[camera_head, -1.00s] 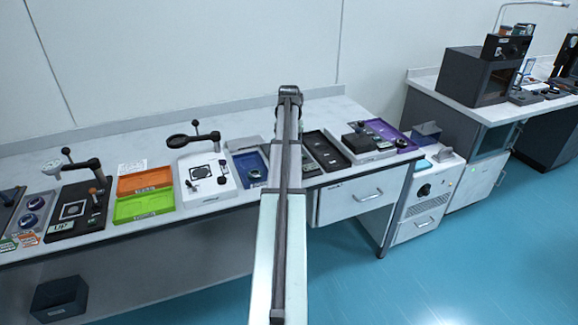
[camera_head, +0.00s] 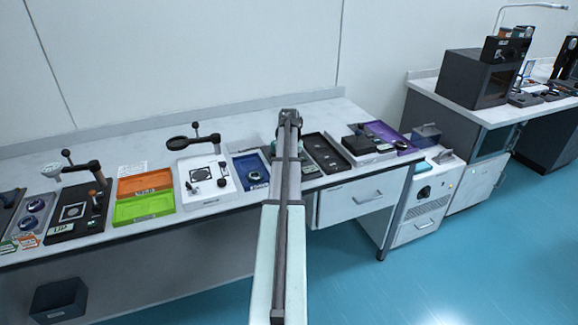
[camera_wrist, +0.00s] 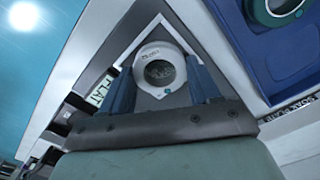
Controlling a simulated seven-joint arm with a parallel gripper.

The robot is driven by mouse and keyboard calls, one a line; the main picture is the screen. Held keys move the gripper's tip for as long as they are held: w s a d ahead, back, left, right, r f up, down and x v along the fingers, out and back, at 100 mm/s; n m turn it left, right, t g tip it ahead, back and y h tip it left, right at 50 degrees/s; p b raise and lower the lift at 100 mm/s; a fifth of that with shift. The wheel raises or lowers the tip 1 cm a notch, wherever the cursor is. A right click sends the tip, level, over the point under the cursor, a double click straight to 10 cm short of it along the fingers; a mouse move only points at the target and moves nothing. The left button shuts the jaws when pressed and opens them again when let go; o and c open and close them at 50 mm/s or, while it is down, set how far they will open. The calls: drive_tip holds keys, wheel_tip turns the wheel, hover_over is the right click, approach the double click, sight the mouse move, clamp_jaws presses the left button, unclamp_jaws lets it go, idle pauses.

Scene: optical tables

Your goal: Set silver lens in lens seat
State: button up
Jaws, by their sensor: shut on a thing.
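In the wrist view, my gripper (camera_wrist: 160,68) has its two blue fingers on either side of a round silver-white lens (camera_wrist: 149,52) with a dark centre and small lettering on its rim. It is shut on this lens, above a grey tray (camera_wrist: 100,57) with a label reading FLAT. How far the lens is above the tray cannot be told. In the head view, my arm hides the gripper and the lens. Stations with a dark square on them, one black (camera_head: 58,232) and one white (camera_head: 220,192), stand on the left; which holds the lens seat is unclear.
A blue tray (camera_head: 244,180) with a round part lies left of my arm. Orange (camera_head: 143,184) and green (camera_head: 143,207) trays lie between the stations. Magnifier arms (camera_head: 180,143) rise from the stations. A dark tray (camera_head: 326,152) and purple tray (camera_head: 383,128) lie to the right.

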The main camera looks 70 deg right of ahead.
drive_tip(key=o, duration=0.8)
wheel_tip(320, 180, up, 12)
drive_tip(key=shift+r, duration=0.1)
idle(0.4)
